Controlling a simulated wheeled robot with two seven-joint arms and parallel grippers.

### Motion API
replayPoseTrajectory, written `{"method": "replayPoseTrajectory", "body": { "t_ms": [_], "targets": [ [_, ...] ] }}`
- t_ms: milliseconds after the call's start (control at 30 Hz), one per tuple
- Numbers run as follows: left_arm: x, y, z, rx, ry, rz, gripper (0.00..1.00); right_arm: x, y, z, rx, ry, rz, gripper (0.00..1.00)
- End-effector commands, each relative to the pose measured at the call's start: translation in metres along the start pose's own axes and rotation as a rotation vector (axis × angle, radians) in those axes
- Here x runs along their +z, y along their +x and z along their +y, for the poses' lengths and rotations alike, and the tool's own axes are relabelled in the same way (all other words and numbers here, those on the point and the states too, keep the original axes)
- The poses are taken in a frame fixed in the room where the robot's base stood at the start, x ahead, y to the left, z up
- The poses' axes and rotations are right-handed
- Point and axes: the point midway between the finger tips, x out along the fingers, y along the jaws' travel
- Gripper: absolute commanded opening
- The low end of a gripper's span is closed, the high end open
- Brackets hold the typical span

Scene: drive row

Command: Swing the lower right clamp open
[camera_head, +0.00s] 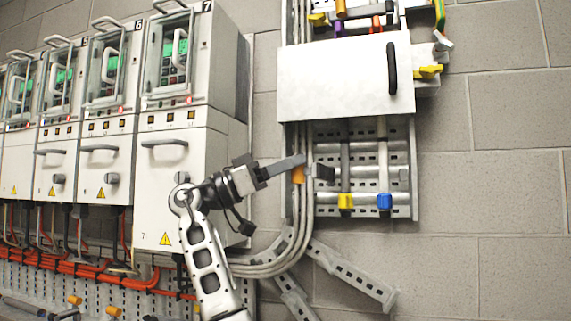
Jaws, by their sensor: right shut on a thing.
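My right gripper (299,168) reaches in from the lower left, its grey finger across the left side of the open metal frame. It is shut on a small orange piece (298,177) in front of the vertical pipes. I cannot tell for sure whether this piece is a clamp. A yellow clamp-like part (345,202) and a blue one (384,202) sit low in the frame, to the right of the gripper and apart from it. Another yellow part (428,72) sticks out right of the white cover (335,85). My left gripper is not in view.
The white cover has a black handle (392,68) and hangs above my right gripper. Grey cabinets with handles (165,143) stand at left. Grey pipes (270,268) bend below the frame (399,160). The block wall (490,200) at right is clear.

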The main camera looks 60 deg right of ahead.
Motion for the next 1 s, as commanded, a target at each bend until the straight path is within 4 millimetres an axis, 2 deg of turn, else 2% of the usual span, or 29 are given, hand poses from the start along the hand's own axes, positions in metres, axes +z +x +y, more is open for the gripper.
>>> {"method": "replayPoseTrajectory", "body": {
  "t_ms": [67, 100, 133, 167, 567, 667, 767, 1000],
  "targets": [
    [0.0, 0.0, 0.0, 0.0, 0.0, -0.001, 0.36, -0.001, 0.004, -0.003, -0.01, -0.002, 0.0, 0.0],
    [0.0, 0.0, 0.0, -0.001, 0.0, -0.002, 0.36, -0.002, 0.004, -0.003, -0.01, -0.002, 0.0, 0.34],
    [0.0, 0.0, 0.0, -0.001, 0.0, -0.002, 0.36, -0.001, 0.004, -0.003, -0.009, -0.002, 0.0, 0.42],
    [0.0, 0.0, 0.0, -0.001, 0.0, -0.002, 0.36, -0.001, 0.003, -0.003, -0.009, -0.002, 0.0, 0.45],
    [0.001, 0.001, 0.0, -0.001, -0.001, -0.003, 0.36, -0.001, 0.0, -0.001, -0.007, 0.0, 0.001, 0.45],
    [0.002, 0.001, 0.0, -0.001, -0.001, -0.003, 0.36, -0.001, -0.006, -0.002, -0.008, -0.001, 0.001, 0.45],
    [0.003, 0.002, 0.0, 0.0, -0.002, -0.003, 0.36, -0.001, -0.02, -0.002, -0.011, -0.001, 0.001, 0.45],
    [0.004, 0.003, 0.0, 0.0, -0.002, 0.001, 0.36, -0.001, -0.076, -0.002, -0.011, -0.002, 0.002, 0.45]
  ]
}}
